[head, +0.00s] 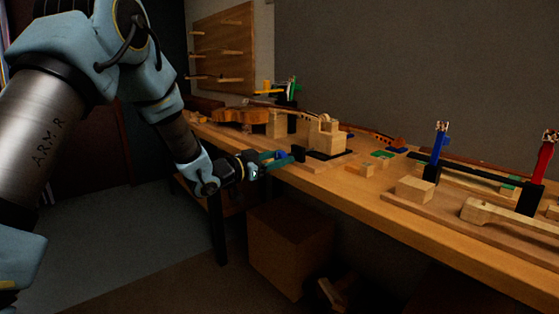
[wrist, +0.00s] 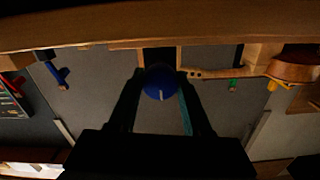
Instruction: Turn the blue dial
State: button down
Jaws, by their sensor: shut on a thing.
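The blue dial (wrist: 161,83) is a round knob with a pale pointer mark, which points toward the bottom of the wrist view. My gripper (wrist: 160,77) is shut on the dial, with one dark finger on each side of it. In the head view, my gripper (head: 282,158) is at the front edge of the bench, and a small bit of the blue dial (head: 281,154) shows between the fingers. The rest of the dial is hidden there.
The wooden bench (head: 350,190) carries violin parts, a wooden block fixture (head: 326,137), and a blue clamp (head: 437,150) and a red clamp (head: 543,160) at right. A cardboard-coloured box (head: 290,245) stands below the bench. Floor at left is clear.

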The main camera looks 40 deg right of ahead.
jog(key=shift+f+m+b, duration=0.2)
jog(key=shift+m+b, duration=0.4)
jog(key=shift+b, duration=0.25)
jog(key=shift+r, duration=0.15)
jog(key=shift+c, duration=1.7)
grip_release()
jog(key=a+b, duration=0.1)
jog(key=a, duration=0.9)
jog(key=shift+w+a, duration=0.3)
jog(key=shift+a, duration=0.1)
